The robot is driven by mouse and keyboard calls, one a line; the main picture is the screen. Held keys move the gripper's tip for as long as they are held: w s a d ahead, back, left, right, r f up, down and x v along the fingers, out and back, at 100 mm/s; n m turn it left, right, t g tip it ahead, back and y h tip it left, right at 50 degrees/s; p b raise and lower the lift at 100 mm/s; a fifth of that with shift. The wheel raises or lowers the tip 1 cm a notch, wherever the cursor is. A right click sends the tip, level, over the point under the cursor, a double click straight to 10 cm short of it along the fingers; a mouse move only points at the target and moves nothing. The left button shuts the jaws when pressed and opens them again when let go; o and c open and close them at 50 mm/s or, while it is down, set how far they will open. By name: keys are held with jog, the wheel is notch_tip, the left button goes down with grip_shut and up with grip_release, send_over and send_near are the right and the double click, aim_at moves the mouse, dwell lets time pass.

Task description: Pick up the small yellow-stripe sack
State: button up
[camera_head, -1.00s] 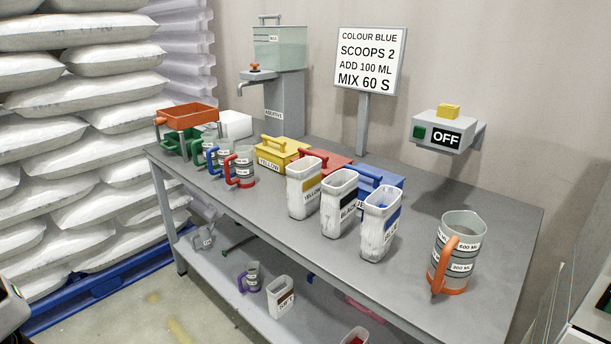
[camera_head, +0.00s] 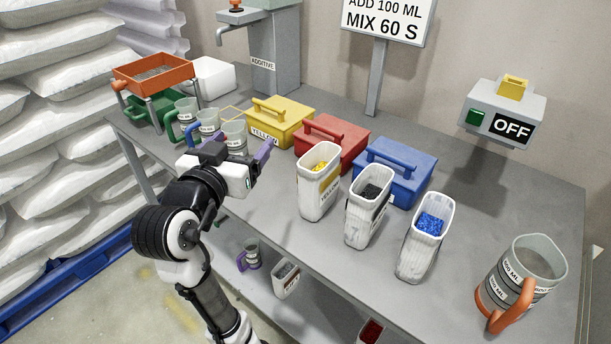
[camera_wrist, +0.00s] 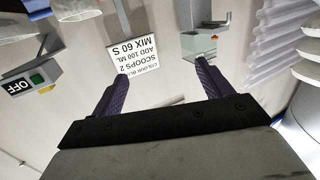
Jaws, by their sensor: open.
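One purple finger shows clearly in the head view; the other is partly hidden. In the wrist view, both purple fingers (camera_wrist: 162,70) are spread with nothing between them. I cannot make out the sack there.
The black sack (camera_head: 368,215) and blue sack (camera_head: 424,240) stand close on the right. Yellow (camera_head: 283,127), red (camera_head: 335,145) and blue (camera_head: 392,178) lidded boxes stand behind. Several jugs (camera_head: 208,124) are near my gripper. A large jug (camera_head: 522,278) stands at the right.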

aim_at(319, 163)
jog(key=s+d+f+m+g+h, duration=0.1)
jog(key=d+f+m+g+h, duration=0.35)
jog(key=d+f, duration=0.2)
jog(key=shift+n+g+y, duration=0.25)
jog(key=shift+g+y, duration=0.3)
jog(key=x, duration=0.2)
jog(key=p+x, duration=0.1)
jog(key=x, duration=0.1)
jog(key=d+r+x, duration=0.1)
jog(key=x, duration=0.2)
jog(key=shift+s, duration=0.1)
jog(key=shift+p+x, duration=1.05)
jog(key=shift+x, duration=2.1)
jog(key=shift+s, duration=0.1)
jog(key=shift+c, duration=0.2)
jog(key=shift+r, duration=0.1)
jog(key=c, duration=1.6)
